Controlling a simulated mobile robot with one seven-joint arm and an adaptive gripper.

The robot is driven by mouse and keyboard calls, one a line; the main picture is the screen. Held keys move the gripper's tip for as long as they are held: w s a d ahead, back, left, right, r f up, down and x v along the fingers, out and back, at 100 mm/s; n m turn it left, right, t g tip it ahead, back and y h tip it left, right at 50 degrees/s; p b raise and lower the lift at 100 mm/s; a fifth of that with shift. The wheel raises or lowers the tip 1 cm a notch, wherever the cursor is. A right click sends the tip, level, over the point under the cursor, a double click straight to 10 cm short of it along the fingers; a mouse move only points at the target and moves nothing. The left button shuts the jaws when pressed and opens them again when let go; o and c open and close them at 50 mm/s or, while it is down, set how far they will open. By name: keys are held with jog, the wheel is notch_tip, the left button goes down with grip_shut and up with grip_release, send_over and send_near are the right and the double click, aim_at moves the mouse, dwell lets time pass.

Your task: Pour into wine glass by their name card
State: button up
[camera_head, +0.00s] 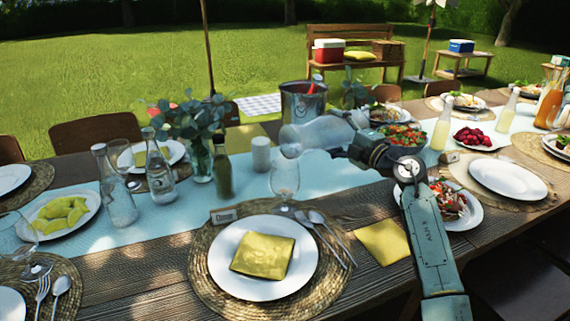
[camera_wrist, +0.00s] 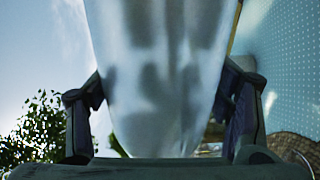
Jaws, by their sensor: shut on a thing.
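My gripper (camera_head: 347,146) is shut on a clear bottle (camera_head: 318,133). In the wrist view the bottle (camera_wrist: 165,70) fills the space between both fingers. A stemmed wine glass (camera_head: 285,178) stands upright on the table, just below the bottle's narrow end. I cannot tell whether any liquid is flowing or in the glass. A small name card (camera_head: 224,215) stands left of the glass, behind the plate; its writing is too small to read.
A plate (camera_head: 225,276) with a yellow napkin (camera_head: 263,257) is in front of the glass. A white candle (camera_head: 261,154), dark bottle (camera_head: 222,170), vase (camera_head: 199,160) and metal bucket (camera_head: 303,103) stand close behind. Two clear bottles (camera_head: 114,190) (camera_head: 160,175) stand left.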

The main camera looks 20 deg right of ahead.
jog(key=shift+a+r+n, duration=0.1)
jog(key=shift+r+n, duration=0.4)
jog(key=shift+r, duration=0.35)
dwell(0.7)
